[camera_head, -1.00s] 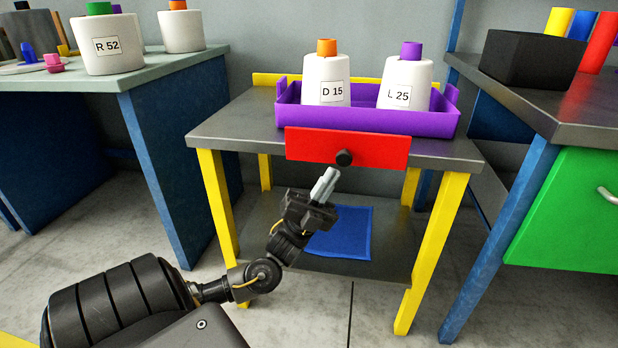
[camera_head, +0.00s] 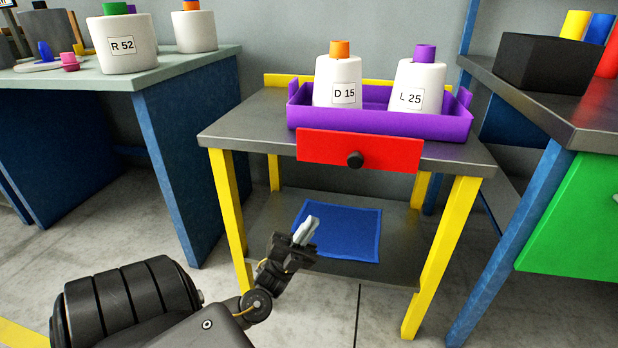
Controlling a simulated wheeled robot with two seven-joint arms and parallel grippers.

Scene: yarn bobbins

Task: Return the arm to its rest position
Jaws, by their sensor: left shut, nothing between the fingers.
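My left arm comes in from the lower left. Its gripper (camera_head: 307,228) is shut and empty, in front of the small table and below the red drawer front (camera_head: 358,152). The gripper is apart from the drawer's black knob (camera_head: 354,160). In the picture its fingertips overlap the left part of the blue mat (camera_head: 347,232) on the table's lower shelf. The drawer looks shut, though a small gap would be hard to tell. My right gripper is not in view.
The small table (camera_head: 230,130) has yellow legs and bears a purple tray (camera_head: 375,122) with white bobbins D 15 (camera_head: 338,75) and L 25 (camera_head: 414,78). A table with bobbin R 52 (camera_head: 125,62) stands left. A workbench with a black box (camera_head: 545,62) stands right.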

